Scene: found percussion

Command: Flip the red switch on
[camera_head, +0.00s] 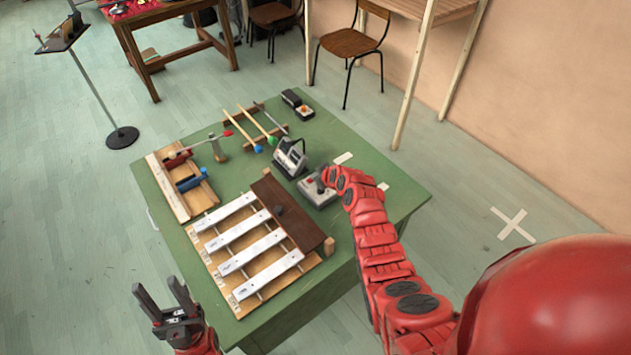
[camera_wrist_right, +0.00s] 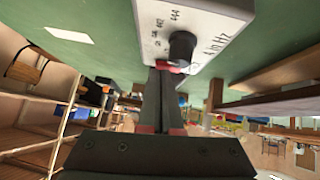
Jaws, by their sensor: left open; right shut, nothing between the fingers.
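A pale grey box (camera_head: 318,193) lies on the green table beside the xylophone. In the right wrist view the box face (camera_wrist_right: 205,18) shows printed numbers, "A in Hz" and a black knob (camera_wrist_right: 182,46). A small red patch (camera_wrist_right: 172,69) shows just below the knob, at my fingertips; I cannot tell whether it is the red switch or part of my fingers. My right gripper (camera_wrist_right: 168,76) is shut and empty, its tips close to or touching the box by the knob. My left gripper (camera_head: 156,285) is open and empty, in front of the table's near left corner.
The green table (camera_head: 344,233) also holds a xylophone (camera_head: 240,243), a wooden tray (camera_head: 166,193), a grey and black device (camera_head: 290,157) just behind the box, and mallets (camera_head: 250,130). A chair (camera_head: 350,42) and a wooden shelf frame stand behind.

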